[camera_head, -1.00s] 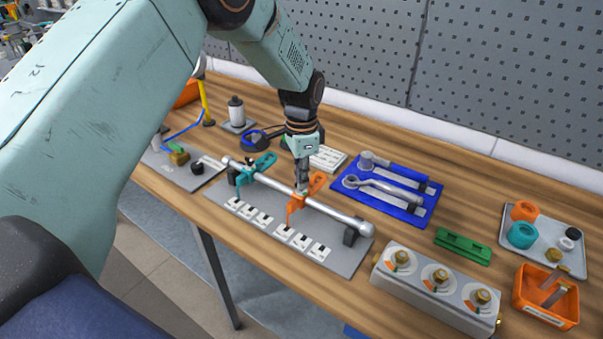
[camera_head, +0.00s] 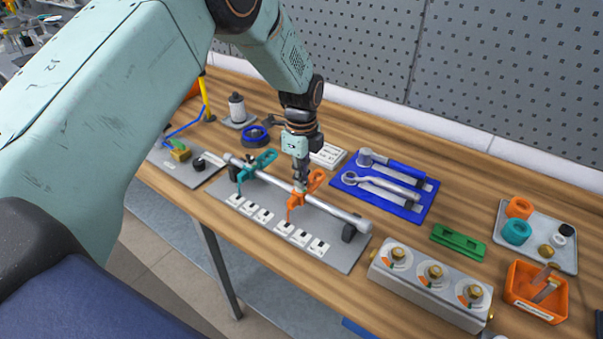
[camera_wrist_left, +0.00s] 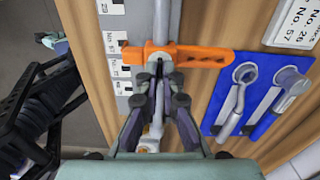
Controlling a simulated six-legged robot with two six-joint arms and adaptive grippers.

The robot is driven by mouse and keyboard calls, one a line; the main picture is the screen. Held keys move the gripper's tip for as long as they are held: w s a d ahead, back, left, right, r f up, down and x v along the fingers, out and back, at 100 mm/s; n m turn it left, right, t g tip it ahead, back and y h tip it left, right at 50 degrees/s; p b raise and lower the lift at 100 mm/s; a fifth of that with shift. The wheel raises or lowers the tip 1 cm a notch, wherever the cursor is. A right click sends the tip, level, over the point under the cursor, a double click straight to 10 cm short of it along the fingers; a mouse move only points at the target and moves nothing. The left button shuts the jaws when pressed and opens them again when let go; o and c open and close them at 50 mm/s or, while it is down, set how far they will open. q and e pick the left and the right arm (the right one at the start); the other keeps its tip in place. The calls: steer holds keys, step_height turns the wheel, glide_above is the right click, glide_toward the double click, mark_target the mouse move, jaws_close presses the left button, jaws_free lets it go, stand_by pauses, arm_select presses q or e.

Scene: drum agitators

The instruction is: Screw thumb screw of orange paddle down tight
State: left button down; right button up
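The orange paddle (camera_head: 296,200) sits on a metal shaft (camera_head: 343,213) over a grey base plate; it also shows in the left wrist view (camera_wrist_left: 203,56) with its arms out to both sides of the shaft. My left gripper (camera_head: 299,186) points down at the paddle's hub. In the left wrist view its fingertips (camera_wrist_left: 160,68) are drawn close together at the hub, with a narrow gap. The thumb screw is hidden between and behind the fingertips; they appear closed around it. My right gripper is in neither view.
A teal paddle (camera_head: 257,163) sits farther left on the shaft. White label blocks (camera_head: 300,238) line the plate's front. A blue tool tray (camera_head: 418,208) with wrenches lies right of the gripper. A gauge box (camera_head: 431,283) and orange bin (camera_head: 558,302) stand farther right.

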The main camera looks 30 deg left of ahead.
arm_select(q)
steer(key=shift+w+r+m, duration=0.1)
steer(key=shift+r+m, duration=0.05)
steer(key=shift+m, duration=0.45)
steer(key=c, duration=1.5)
jaws_free()
step_height(320, 180, up, 12)
